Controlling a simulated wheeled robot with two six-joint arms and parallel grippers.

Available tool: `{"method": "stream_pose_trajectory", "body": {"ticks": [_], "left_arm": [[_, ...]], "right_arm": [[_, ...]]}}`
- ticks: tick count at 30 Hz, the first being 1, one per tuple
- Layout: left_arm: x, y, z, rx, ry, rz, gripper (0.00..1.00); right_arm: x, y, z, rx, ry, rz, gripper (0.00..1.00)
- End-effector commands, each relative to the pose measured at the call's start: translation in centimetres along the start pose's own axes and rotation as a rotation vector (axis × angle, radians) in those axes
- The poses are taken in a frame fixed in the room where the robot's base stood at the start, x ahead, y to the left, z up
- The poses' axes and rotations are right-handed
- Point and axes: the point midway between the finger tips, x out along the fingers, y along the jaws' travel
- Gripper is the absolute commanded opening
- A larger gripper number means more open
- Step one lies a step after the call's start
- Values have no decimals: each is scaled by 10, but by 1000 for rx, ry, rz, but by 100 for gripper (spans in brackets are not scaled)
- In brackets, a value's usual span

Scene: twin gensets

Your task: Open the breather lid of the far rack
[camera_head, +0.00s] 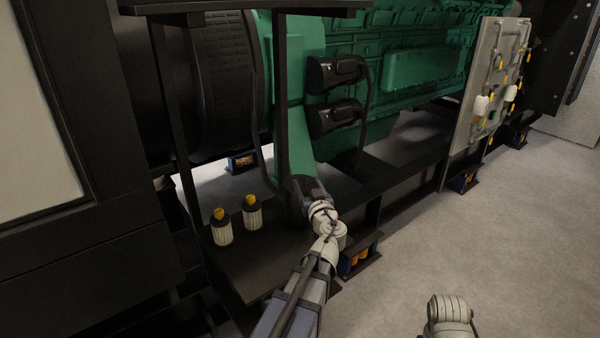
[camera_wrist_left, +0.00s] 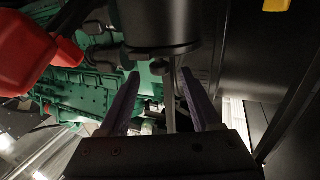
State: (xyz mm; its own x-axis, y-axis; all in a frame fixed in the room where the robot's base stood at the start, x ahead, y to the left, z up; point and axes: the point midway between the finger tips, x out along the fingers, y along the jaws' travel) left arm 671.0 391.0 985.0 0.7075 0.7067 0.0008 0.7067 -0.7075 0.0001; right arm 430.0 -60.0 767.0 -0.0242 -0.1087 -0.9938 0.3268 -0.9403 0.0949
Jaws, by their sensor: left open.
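My left gripper (camera_head: 308,188) is at a dark round canister (camera_head: 296,212) on the black skid, below the green engine. In the left wrist view, the open jaws (camera_wrist_left: 160,74) point up towards a black cylinder (camera_wrist_left: 160,28) with a flat rim. A thin grey rod or strip shows between the fingers. I cannot tell whether either finger touches the cylinder. No breather lid can be made out clearly; the gripper hides part of the canister.
Two white filters with yellow caps (camera_head: 222,228) (camera_head: 252,213) stand left of the gripper. A black upright post (camera_head: 281,95) rises just behind it. A grey panel (camera_head: 490,85) with fittings stands farther right. A red object (camera_wrist_left: 25,55) is close in the wrist view. Open floor (camera_head: 480,230) lies right.

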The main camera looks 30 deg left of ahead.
Motion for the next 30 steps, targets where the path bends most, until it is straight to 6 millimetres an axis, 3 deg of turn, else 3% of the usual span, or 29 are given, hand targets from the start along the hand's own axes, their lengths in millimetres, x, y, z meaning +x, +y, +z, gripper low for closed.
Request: {"method": "stream_pose_trajectory", "body": {"ticks": [15, 24, 30], "left_arm": [[70, 1, 0, 0, 0, -2, 64], [72, 0, 0, 0, 0, -1, 64], [72, 0, 0, 0, 0, -1, 42]], "right_arm": [[0, 0, 0, 0, 0, 0, 50], [0, 0, 0, 0, 0, 0, 50], [0, 0, 0, 0, 0, 0, 50]]}}
